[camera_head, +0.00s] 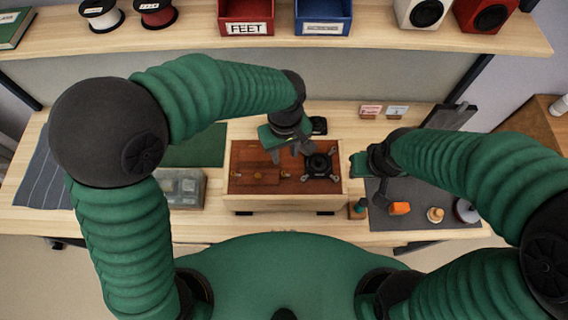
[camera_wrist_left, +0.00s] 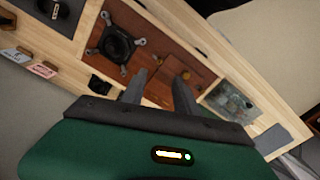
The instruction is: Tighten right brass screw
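The reddish-brown panel (camera_head: 255,157) of a wooden box lies in front of me, with a black speaker driver (camera_head: 320,166) on its right part. Small brass pieces sit on the panel left of the driver; the right brass screw (camera_head: 285,174) is the one closest to it. My left gripper (camera_head: 294,149) is over the panel, just behind this screw. In the left wrist view its two fingers (camera_wrist_left: 161,75) are apart with nothing seen between them.
A dark mat (camera_head: 430,190) at right holds an orange piece (camera_head: 400,208), a wooden knob (camera_head: 435,214) and a round grey roll (camera_head: 466,210). A clear grey case (camera_head: 184,188) stands left of the box. A green mat (camera_head: 200,146) lies behind it. A shelf (camera_head: 360,38) runs along the back.

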